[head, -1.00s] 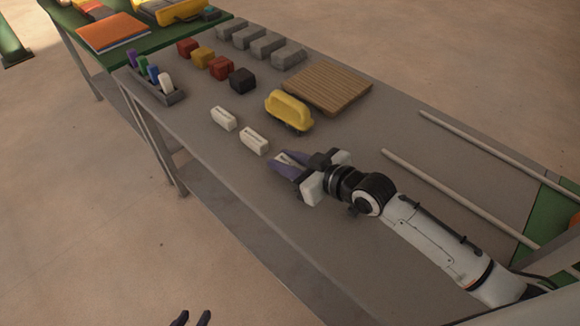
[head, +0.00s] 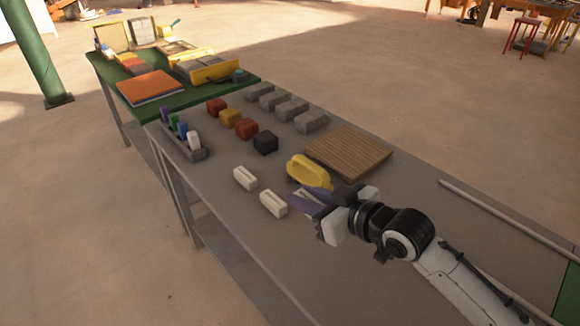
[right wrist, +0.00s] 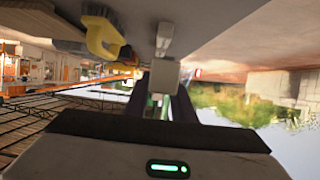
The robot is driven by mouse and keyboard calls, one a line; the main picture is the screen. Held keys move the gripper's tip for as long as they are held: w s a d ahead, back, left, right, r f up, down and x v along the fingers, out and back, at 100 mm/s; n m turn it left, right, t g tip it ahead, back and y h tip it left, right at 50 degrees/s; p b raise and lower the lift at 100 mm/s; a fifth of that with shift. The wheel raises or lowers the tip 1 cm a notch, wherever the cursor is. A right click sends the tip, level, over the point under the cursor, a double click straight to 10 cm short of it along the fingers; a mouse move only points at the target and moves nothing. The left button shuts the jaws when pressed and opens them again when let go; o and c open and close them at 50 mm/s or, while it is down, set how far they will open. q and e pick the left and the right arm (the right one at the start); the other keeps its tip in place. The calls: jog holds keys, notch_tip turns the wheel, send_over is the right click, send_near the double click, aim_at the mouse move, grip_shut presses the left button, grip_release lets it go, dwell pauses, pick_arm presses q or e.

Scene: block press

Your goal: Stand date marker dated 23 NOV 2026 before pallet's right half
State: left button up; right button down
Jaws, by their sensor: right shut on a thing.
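My right gripper (head: 306,197) is shut on a small pale date marker (right wrist: 163,77), which shows between the fingers in the right wrist view. The held marker is mostly hidden by the fingers in the head view. Two more white markers, a nearer one (head: 273,203) and a farther one (head: 245,178), stand in a row on the grey table to the left of the gripper. No date is legible on any of them. The pallet (head: 348,152) is a slatted wooden board lying flat behind the gripper. My left gripper is out of view.
A yellow-handled tool (head: 308,171) stands between the gripper and the pallet. Red, yellow and black blocks (head: 265,142) and grey blocks (head: 311,121) lie farther back. A rack (head: 197,154) holds coloured pens at the left edge. A pale rod (head: 500,210) lies at right.

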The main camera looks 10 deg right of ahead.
jog(key=shift+r, duration=0.6)
jog(key=d+r, duration=0.1)
jog(key=r, duration=0.2)
jog(key=s+r+m+t+h, duration=0.1)
jog(key=r, duration=0.2)
jog(key=d+r+m+h, duration=0.1)
jog(key=r, duration=0.2)
jog(key=shift+s+d, duration=0.25)
jog(key=shift+d, duration=0.1)
jog(key=s+d+r+m+t+h, duration=0.1)
jog(key=s+d+r+m+h, duration=0.3)
jog(key=d+r, duration=0.4)
jog(key=shift+s+m+h, duration=0.4)
jog(key=shift+s+h, duration=0.15)
jog(key=shift+h, duration=0.15)
